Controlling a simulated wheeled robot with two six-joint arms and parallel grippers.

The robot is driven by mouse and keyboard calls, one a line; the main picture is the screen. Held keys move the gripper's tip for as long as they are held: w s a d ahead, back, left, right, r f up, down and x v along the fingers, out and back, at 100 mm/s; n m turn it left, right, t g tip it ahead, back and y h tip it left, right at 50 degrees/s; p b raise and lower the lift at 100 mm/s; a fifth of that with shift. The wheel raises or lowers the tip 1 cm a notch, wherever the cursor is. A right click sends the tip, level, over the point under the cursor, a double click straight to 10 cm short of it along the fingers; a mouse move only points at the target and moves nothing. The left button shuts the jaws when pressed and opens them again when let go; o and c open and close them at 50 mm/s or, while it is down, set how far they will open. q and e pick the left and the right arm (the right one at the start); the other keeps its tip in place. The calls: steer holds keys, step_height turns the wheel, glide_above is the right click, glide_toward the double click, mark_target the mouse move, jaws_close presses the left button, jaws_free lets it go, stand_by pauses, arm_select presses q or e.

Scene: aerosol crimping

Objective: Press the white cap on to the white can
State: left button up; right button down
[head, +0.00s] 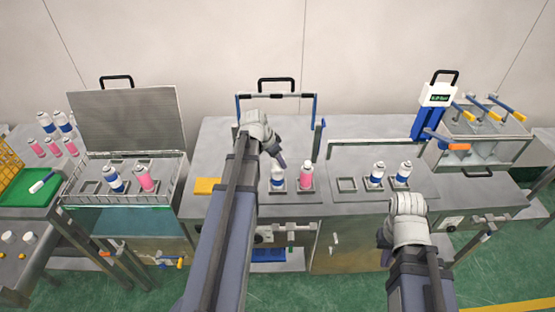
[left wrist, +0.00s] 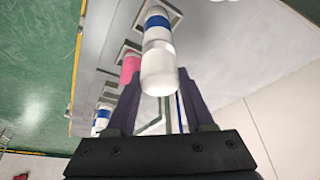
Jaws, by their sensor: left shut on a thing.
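The white can with a blue band (head: 277,184) stands upright in a square holder on the middle bench, and it also shows in the left wrist view (left wrist: 157,22). My left gripper (head: 282,163) is at the can's top. In the left wrist view its fingers (left wrist: 160,82) lie on both sides of the white cap (left wrist: 158,72) and are shut on it. The cap is in line with the can and looks touching or nearly so; I cannot tell how far down it sits. My right gripper (head: 387,240) is low at the right front, its fingers not clear.
A pink can (head: 306,178) stands close right of the white can. Two blue-banded cans (head: 376,175) stand farther right, beside an empty square holder (head: 347,185). A yellow block (head: 207,186) lies left. A wire basket (head: 75,190) holds more cans. A blue press stand (head: 430,120) is at the right.

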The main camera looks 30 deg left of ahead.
stand_by(0.4)
arm_select(q)
steer(key=o, duration=1.6)
steer(key=shift+c, duration=0.2)
steer(key=shift+r+p, duration=3.55)
jaws_close()
